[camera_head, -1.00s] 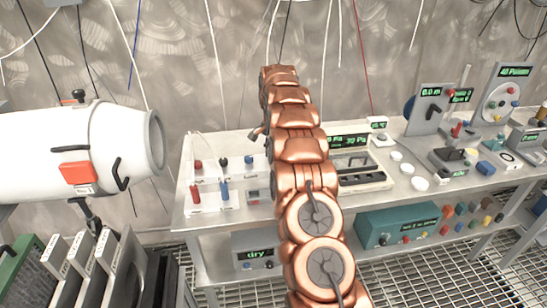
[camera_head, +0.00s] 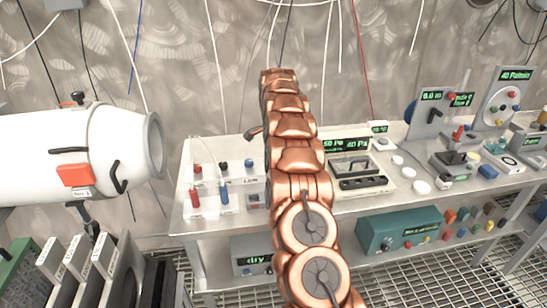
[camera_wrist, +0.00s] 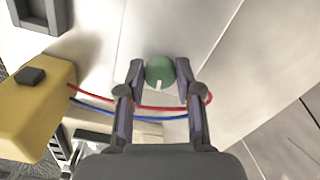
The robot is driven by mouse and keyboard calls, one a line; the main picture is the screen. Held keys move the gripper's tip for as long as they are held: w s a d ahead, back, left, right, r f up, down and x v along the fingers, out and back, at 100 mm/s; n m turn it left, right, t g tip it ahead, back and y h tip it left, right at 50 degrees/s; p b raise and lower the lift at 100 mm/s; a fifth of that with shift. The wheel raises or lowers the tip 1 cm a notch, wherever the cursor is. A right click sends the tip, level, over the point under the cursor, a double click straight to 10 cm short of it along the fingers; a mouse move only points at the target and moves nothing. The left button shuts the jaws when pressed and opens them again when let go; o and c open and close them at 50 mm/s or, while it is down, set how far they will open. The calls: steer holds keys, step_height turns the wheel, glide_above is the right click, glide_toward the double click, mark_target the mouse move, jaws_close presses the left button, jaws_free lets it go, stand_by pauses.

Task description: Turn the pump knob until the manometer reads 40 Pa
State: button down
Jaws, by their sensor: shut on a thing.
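A round green knob (camera_wrist: 160,70) with a white mark pointing down sits on a pale surface in the wrist view. My gripper (camera_wrist: 160,82) is shut on it, one finger on each side. In the head view my copper arm hides the gripper and the knob. A dark display with green digits (camera_head: 346,144) stands just right of the arm on the bench. Its right number looks like 40 Pa; its left number is partly hidden by the arm and looks like 50 Pa, though the digits are small.
A yellow box (camera_wrist: 36,105) with a dark knob lies left in the wrist view. Red and blue hoses (camera_wrist: 150,116) run behind the fingers. The steel bench (camera_head: 405,205) carries several instruments right of the arm. A white cylinder (camera_head: 60,140) stands at the left.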

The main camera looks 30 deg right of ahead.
steer(key=c, duration=0.8)
jaws_free()
steer(key=shift+o, duration=0.2)
steer(key=shift+r, duration=0.1)
steer(key=shift+r, duration=3.6)
steer(key=shift+r, duration=0.1)
